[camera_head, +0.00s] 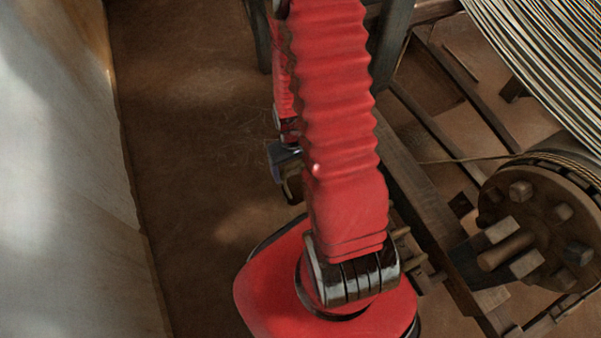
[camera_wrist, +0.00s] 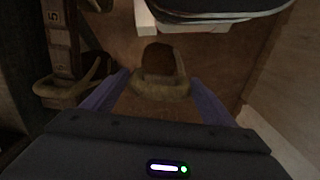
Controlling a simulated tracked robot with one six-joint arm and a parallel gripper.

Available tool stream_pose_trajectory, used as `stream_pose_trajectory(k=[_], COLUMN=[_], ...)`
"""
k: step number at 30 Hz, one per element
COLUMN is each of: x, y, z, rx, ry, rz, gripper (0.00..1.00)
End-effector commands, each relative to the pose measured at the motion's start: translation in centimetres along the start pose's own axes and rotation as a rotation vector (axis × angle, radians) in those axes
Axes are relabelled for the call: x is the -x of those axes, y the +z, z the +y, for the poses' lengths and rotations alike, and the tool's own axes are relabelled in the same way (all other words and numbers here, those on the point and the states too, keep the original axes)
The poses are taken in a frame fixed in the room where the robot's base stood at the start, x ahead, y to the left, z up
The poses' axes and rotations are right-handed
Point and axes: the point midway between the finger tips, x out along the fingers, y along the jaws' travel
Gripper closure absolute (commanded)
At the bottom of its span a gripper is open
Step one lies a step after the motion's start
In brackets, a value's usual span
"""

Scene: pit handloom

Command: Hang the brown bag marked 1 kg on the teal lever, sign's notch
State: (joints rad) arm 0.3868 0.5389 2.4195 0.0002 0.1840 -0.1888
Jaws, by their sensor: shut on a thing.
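My gripper (camera_wrist: 160,88) is shut on a brown rounded bag (camera_wrist: 160,62) with a tan lower rim, between the two purple-grey fingers in the wrist view. No mark on the bag can be read. In the head view, my gripper (camera_head: 285,160) is small and partly hidden behind my red arm. A brownish edge shows just below it, probably the bag. I cannot make out the teal lever or its notch in either view.
In the head view, a wooden wheel (camera_head: 520,225), loom beams (camera_head: 425,205) and striped threads (camera_head: 545,60) fill the right. Brown floor (camera_head: 190,170) is clear.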

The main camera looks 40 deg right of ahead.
Motion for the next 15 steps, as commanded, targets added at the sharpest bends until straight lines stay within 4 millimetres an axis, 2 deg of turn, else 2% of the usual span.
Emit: stream_pose_trajectory(k=[1, 6, 15], x=[0.6, 2.8, 7.7], y=[-1.3, -5.5, -11.8], z=[-0.4, -2.1, -6.1], rx=[0.010, 0.041, 0.094], ry=[0.001, 0.001, 0.001], rz=[0.007, 0.009, 0.009], gripper=[0.84, 0.84, 0.84])
